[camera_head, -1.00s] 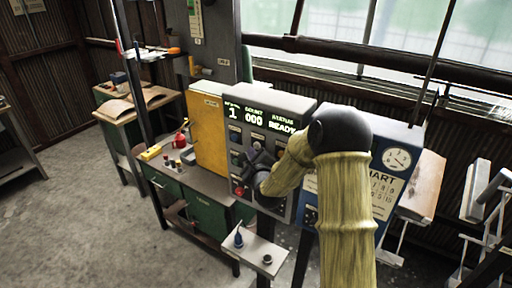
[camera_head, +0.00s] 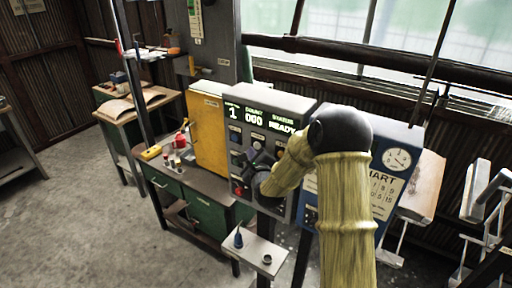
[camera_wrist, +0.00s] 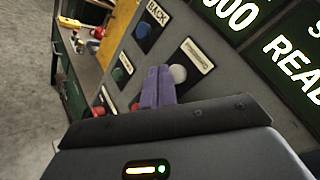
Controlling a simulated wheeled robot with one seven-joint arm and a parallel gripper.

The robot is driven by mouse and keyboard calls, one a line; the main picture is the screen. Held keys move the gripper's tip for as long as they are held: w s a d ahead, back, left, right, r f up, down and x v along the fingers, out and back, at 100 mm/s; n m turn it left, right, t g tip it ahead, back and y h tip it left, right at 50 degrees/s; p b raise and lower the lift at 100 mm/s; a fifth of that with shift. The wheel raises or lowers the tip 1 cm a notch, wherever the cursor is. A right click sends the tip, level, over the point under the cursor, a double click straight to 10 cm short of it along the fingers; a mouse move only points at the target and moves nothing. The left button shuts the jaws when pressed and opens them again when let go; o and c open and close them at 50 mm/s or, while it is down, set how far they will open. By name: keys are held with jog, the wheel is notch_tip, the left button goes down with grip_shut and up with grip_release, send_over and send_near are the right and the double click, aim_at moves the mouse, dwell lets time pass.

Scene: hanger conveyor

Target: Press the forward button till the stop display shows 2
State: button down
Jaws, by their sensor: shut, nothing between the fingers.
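The grey control panel (camera_head: 285,105) has a display strip (camera_head: 258,115) reading 1, 000 and READY; the 1 is under the small stop heading. My gripper (camera_wrist: 159,72) is shut and empty, its purple fingers pointing at the panel face. In the wrist view the fingertips are beside a round white button (camera_wrist: 178,74) and overlap its plate; I cannot tell whether they touch it. That plate's label is too blurred to read. A dark blue button (camera_wrist: 142,30) marked BACK is up and left. In the head view my arm partly hides the lower panel.
A green button (camera_wrist: 118,74) and a red button (camera_wrist: 98,111) are lower left on the panel. A yellow cabinet (camera_head: 207,130) and a workbench (camera_head: 190,180) stand left, a blue chart board (camera_head: 397,150) right. A small shelf (camera_head: 262,250) sits below.

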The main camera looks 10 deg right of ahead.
dwell(0.6)
jog(key=shift+w+d+b, duration=0.25)
jog(key=shift+w+b, duration=0.05)
jog(key=shift+b, duration=0.05)
